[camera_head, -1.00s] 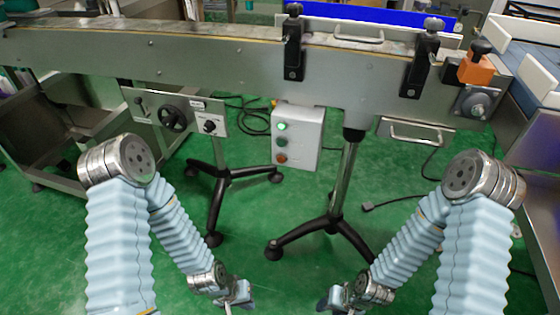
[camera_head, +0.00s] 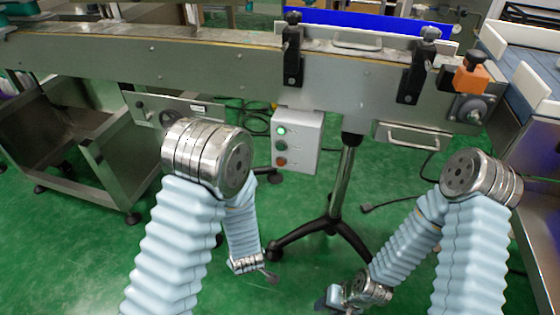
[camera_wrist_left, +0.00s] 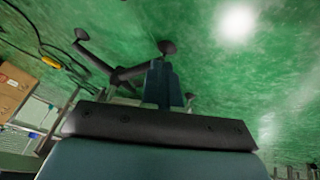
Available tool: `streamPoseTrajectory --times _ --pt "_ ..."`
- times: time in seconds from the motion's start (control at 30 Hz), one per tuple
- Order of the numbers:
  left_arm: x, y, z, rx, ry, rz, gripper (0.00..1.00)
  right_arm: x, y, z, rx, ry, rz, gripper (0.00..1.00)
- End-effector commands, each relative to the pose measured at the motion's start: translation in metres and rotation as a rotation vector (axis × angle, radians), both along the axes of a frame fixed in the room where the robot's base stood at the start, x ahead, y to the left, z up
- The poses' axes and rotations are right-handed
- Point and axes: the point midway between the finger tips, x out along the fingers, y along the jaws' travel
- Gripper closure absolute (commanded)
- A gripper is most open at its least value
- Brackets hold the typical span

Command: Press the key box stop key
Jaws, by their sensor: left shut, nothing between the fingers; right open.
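The key box (camera_head: 297,143), a pale grey box, hangs below the conveyor's front side in the head view. Its face carries a lit green key (camera_head: 281,131), a dark green key (camera_head: 281,146) and a red key (camera_head: 281,162) at the bottom. My left gripper (camera_head: 271,278) is low in front of the box, below it and apart from it, small and partly hidden by its wrist. In the left wrist view its fingers (camera_wrist_left: 160,82) are together and empty over the green floor. My right gripper (camera_head: 328,301) is low at the bottom, open and apart from the box.
The conveyor (camera_head: 210,66) runs across above the key box. A black tripod stand (camera_head: 333,225) stands on the green floor behind my grippers. A metal handle (camera_head: 413,136) and an orange block (camera_head: 471,78) sit to the right. A metal frame (camera_head: 95,160) is at left.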

Motion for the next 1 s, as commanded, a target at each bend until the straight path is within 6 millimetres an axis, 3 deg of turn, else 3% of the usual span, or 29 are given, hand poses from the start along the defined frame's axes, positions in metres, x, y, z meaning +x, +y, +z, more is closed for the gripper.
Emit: streamPoseTrajectory --times 0.1,0.2,0.4,0.5,0.7,1.0 --pt "0.030 -0.015 0.053 0.007 -0.209 0.175 1.00 -0.001 0.001 0.008 0.002 0.001 0.003 0.57" --pt "0.046 -0.027 0.096 -0.029 -0.385 0.323 1.00 -0.001 0.002 0.012 0.003 0.002 0.004 0.57" --pt "0.057 -0.053 0.169 -0.160 -0.658 0.540 1.00 -0.002 0.004 0.018 0.006 0.003 0.007 0.57" --pt "0.056 -0.062 0.191 -0.219 -0.739 0.607 1.00 -0.002 0.004 0.019 0.007 0.003 0.008 0.57" --pt "0.053 -0.068 0.209 -0.272 -0.803 0.665 1.00 -0.002 0.005 0.020 0.008 0.004 0.009 0.57" --pt "0.053 -0.069 0.209 -0.273 -0.803 0.666 1.00 -0.002 0.005 0.020 0.008 0.004 0.009 0.57"
